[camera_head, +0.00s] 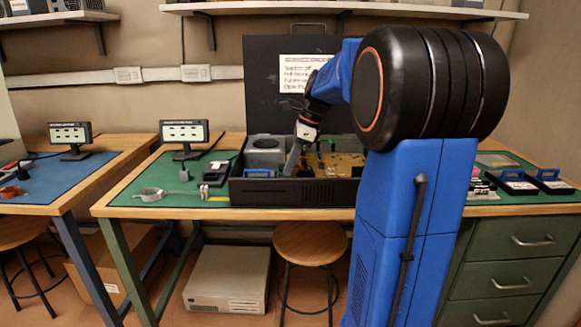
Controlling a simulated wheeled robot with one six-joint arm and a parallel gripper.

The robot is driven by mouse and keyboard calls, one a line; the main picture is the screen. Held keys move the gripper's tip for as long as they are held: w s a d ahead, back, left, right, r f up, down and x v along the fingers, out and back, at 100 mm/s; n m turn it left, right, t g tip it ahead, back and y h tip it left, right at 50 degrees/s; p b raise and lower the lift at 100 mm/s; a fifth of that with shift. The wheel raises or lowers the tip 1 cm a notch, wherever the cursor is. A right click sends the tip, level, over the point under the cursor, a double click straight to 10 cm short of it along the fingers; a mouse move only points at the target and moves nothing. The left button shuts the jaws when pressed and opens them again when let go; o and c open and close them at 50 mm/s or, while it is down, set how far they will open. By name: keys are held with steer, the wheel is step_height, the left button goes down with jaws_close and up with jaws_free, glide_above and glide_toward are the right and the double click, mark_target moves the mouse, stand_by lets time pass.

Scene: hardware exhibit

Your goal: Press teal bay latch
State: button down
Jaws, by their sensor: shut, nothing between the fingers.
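An open black computer case (320,192) lies on the green mat of the workbench, its lid raised behind it. Inside are a grey boxy unit (265,145) at the left and a yellowish board (345,160) at the right. A small blue part (258,173) sits at the case's front left; I cannot tell whether it is the teal bay latch. No latch can be made out clearly at this size. My gripper (290,168) is shut and empty, pointing down into the case, right of the blue part. I cannot tell whether its tip touches anything.
A small display (184,132), a wrist strap (150,194) and a black device (216,172) stand left of the case. Black trays with blue handles (512,182) lie at the right. A stool (310,244) stands in front. My arm hides the case's right part.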

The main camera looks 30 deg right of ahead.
steer(key=shift+w+a+r, duration=0.15)
steer(key=shift+w+a, duration=0.15)
steer(key=shift+a, duration=0.25)
steer(key=shift+d+r, duration=0.1)
steer(key=shift+r, duration=0.4)
steer(key=v, duration=1.3)
steer(key=shift+s+d, duration=0.1)
steer(key=shift+s, duration=0.05)
